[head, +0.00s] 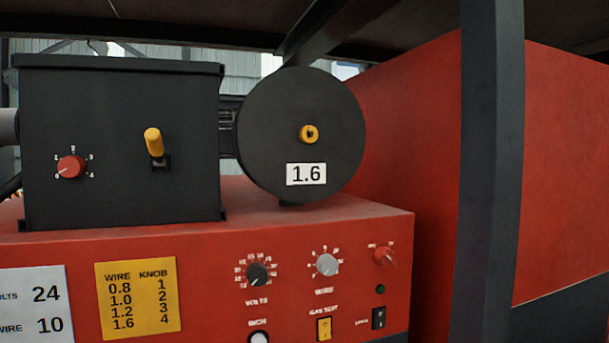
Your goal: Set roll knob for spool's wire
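The red roll knob (71,167) is on the front of the black feeder box (120,95), with marks from 0 to 4 around it. Its pale pointer line seems to face the 0 at lower left, though it is small. The round black spool (300,100) right of the box carries a white label (306,174) reading 1.6. A yellow chart (137,298) on the red machine pairs wire 0.8, 1.0, 1.2 and 1.6 with knob 1, 2, 3 and 4. My gripper is not in view.
A yellow-tipped lever (154,143) sticks out right of the roll knob. The red machine (370,225) below bears volts and wire dials, a red knob (386,256) and switches. A dark post (487,180) stands at right. A grey cylinder (8,127) shows at the left edge.

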